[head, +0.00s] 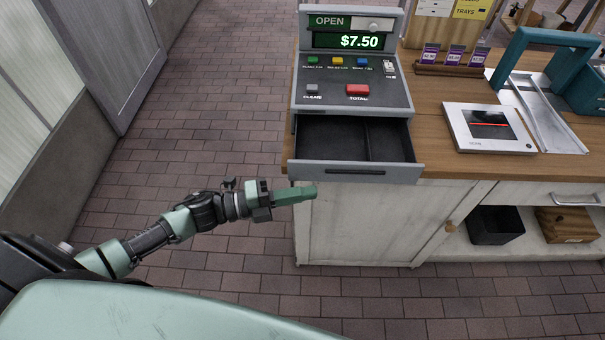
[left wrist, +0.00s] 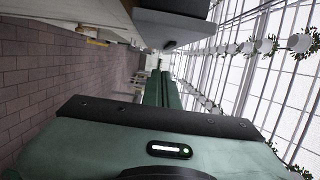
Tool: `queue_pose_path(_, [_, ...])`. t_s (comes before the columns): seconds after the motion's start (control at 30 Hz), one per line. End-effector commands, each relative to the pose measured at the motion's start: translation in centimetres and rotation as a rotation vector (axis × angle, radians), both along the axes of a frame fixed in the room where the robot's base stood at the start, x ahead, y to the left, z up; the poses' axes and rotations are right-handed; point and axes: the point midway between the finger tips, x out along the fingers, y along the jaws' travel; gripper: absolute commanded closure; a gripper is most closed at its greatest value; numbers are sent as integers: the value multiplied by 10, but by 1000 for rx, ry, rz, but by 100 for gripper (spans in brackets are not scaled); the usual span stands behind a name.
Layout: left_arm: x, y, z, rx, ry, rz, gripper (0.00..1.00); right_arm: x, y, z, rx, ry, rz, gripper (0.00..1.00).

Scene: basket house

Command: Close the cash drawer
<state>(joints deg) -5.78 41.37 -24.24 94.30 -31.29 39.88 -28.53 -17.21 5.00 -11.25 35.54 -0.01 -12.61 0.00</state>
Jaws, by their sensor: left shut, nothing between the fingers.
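The cash drawer (head: 356,173) sticks out from the front of the grey cash register (head: 350,90) on the wooden counter. It is open, its two dark compartments look empty, and its front has a dark handle slot. The register display reads OPEN and $7.50. My left gripper (head: 312,191) is shut and empty, in front of the counter, just left of and below the drawer's front left corner in the head view. Its shut fingers also show in the left wrist view (left wrist: 163,88), with a grey block, probably the drawer, beyond them. My right gripper is not in view.
To the right on the counter (head: 437,165) lie a white scanner pad (head: 489,128), a metal tray with a teal arch (head: 530,50), and small purple price cards (head: 455,55). A white cabinet front stands below. The brick floor (head: 200,145) at left is clear.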

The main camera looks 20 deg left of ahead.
Motion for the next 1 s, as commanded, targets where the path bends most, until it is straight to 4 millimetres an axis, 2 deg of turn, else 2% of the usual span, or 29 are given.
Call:
queue_pose_path(0.03, [12,7,3,5,-3,6,100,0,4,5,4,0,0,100])
queue_pose_path(0.2, [29,13,1,4,-1,5,100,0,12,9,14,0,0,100])
queue_pose_path(0.7, [35,15,-1,4,0,4,100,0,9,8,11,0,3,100])
queue_pose_path(0.87, [48,20,-5,5,-3,5,100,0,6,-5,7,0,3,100])
queue_pose_path(1.0, [75,29,-8,6,-7,7,100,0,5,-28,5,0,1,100])
